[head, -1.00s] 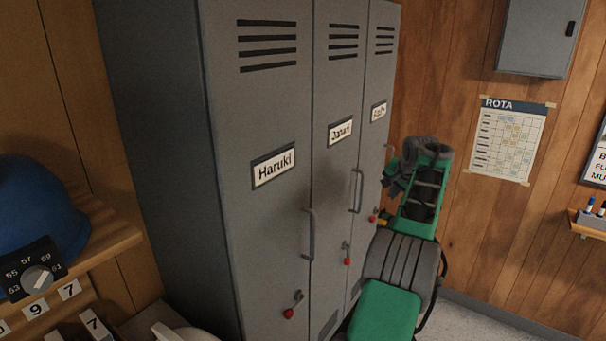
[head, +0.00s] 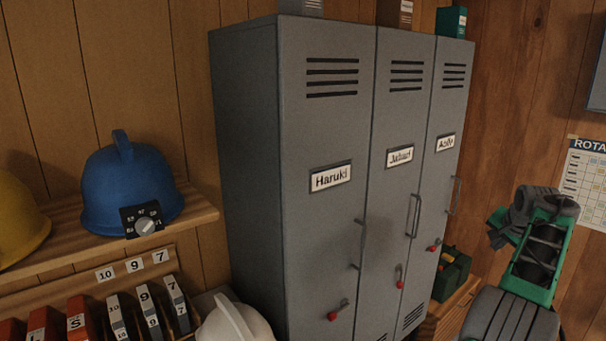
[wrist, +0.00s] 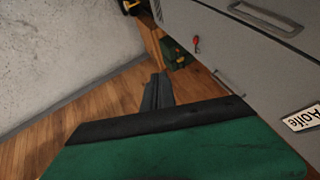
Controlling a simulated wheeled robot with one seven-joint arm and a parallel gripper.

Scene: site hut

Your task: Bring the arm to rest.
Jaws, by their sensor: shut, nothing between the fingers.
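My gripper (wrist: 157,92) shows in the wrist view as dark grey fingers closed together beyond the green and black wrist body. Nothing is held between them. Beyond them lie the wooden floor and the lower part of the grey lockers. In the head view my green and grey arm is at the lower right, bent, in front of the wood wall and right of the lockers. The fingers are hard to make out there.
Three grey lockers (head: 318,230), doors closed, fill the middle. A green toolbox (head: 451,275) stands low beside them. At left, a shelf (head: 190,215) bears a blue helmet (head: 115,190) and a yellow one (head: 18,220). A white helmet (head: 232,322) sits below. Floor shows free in the wrist view.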

